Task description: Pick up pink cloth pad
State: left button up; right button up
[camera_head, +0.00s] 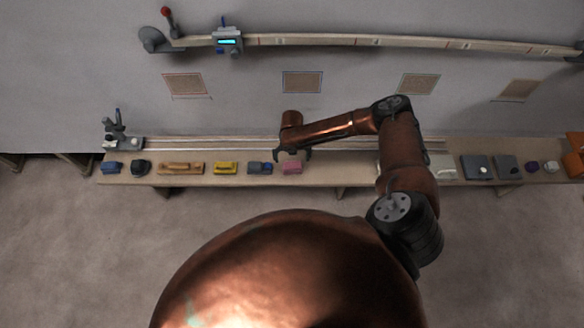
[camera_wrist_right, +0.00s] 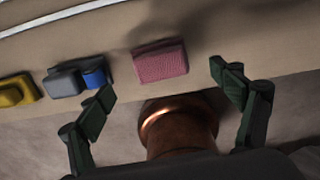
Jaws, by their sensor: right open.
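The pink cloth pad (camera_head: 292,168) lies on the long bench shelf in the head view, just below my right gripper (camera_head: 292,154). In the right wrist view the pink pad (camera_wrist_right: 161,61) lies flat, ahead of and between the two fingers of my right gripper (camera_wrist_right: 165,88). The fingers are wide apart and nothing is between them. The pad appears clear of both fingers. My left gripper is in neither view.
Left of the pad are a grey and blue block (camera_head: 260,168), a yellow item (camera_head: 225,168) and a wooden tool (camera_head: 181,168). Grey plates (camera_head: 474,167) lie further right. The bench (camera_head: 330,178) is bare just right of the pad. A rail (camera_head: 300,40) runs along the wall above.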

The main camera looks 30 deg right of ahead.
aim_at(292, 165)
notch_tip(292, 165, down, 7)
jog(key=shift+s+f, duration=0.1)
dwell(0.3)
jog(key=c, duration=1.3)
